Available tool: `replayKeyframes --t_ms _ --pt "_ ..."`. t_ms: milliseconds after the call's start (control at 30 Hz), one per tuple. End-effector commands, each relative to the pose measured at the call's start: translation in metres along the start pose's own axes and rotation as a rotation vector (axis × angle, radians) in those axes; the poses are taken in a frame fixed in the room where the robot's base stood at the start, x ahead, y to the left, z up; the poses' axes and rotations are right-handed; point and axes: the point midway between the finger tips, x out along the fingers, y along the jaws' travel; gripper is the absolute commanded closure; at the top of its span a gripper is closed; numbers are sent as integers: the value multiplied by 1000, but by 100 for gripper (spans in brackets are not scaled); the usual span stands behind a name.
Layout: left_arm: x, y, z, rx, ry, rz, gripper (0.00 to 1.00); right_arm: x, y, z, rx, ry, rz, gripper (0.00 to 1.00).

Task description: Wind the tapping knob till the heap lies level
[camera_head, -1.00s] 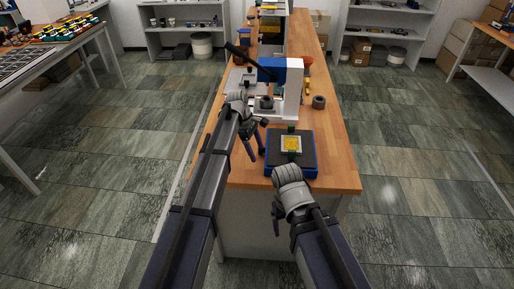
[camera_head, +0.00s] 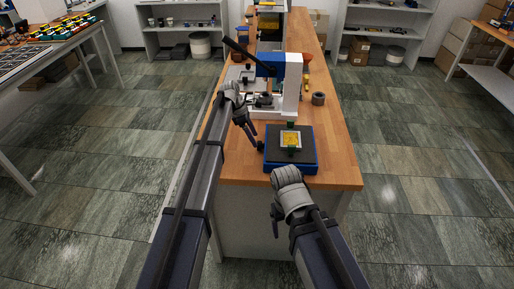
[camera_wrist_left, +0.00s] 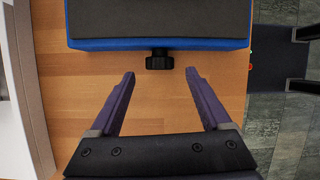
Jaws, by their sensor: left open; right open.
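A blue box with a dark top pad (camera_head: 302,162) stands near the front of the wooden bench. On it sits a small pale square frame holding yellow material (camera_head: 291,139), with green parts at its front and back. Whether the yellow surface is level is too small to tell. The box also shows in the left wrist view (camera_wrist_left: 160,43), with a black knob (camera_wrist_left: 159,60) on its near side. My left gripper (camera_wrist_left: 160,78) is open, its fingertips just short of the knob, one to each side. It shows left of the box in the head view (camera_head: 256,138). My right gripper (camera_head: 277,212) is open and empty before the bench's front edge.
A blue and white press (camera_head: 290,85) with a long black lever stands behind the box. A dark ring-shaped part (camera_head: 318,99) lies right of it. Bare bench (camera_head: 338,150) is free to the right of the box.

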Motion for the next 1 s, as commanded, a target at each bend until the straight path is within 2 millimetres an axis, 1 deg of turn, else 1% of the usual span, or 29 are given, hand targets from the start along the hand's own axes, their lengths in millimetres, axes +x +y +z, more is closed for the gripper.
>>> replayKeyframes --t_ms 33,233,367,633,1000 --pt "14 0 -2 1 0 0 19 14 -1 -1 0 0 0 19" --pt "36 0 -2 1 0 0 19 34 -3 -2 0 0 0 19" --pt "41 0 -1 1 0 0 19 38 -4 -2 0 0 0 19" --pt "40 0 0 1 0 0 20 37 -4 -2 0 0 0 19" --pt "40 0 0 1 0 0 61 37 -4 -2 0 0 0 19"
